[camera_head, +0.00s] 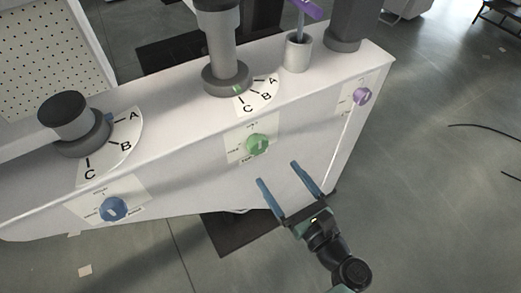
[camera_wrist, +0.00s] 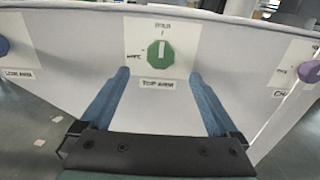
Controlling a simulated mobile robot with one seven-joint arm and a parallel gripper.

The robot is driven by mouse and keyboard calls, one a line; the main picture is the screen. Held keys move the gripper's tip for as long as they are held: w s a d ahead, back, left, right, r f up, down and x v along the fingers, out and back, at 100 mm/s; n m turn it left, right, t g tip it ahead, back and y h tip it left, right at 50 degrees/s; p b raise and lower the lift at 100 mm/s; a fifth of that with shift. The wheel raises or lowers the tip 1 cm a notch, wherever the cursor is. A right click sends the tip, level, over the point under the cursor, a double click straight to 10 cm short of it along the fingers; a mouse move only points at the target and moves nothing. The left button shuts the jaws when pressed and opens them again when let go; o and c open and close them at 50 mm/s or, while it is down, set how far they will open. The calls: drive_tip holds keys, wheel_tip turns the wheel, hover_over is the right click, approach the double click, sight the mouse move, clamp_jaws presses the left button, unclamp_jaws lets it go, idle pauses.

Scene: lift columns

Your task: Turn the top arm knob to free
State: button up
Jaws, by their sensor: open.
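The top arm knob is the green knob (camera_head: 257,144) on the front face of the white housing in the head view. In the wrist view the green knob (camera_wrist: 160,54) sits above a label reading "TOP ARM", with a light pointer bar standing about upright toward the text above it. My gripper (camera_head: 276,174) is open, its two blue fingers in front of the panel, below and right of the green knob. In the wrist view my gripper (camera_wrist: 160,78) has its fingers spread either side of the knob's column, apart from the knob. Nothing is between the fingers.
A blue knob (camera_head: 114,208) with a lower arm label is at left on the white housing (camera_head: 190,165). A purple knob (camera_head: 362,96) is at right. Lettered dials and columns stand on top. Open floor (camera_head: 440,190) lies to the right.

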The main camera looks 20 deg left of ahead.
sight(260, 148)
drive_tip(key=b+x, duration=0.1)
drive_tip(key=x, duration=0.8)
drive_tip(key=shift+w+a, duration=0.2)
drive_tip(key=c, duration=1.3)
drive_tip(key=shift+c, duration=0.2)
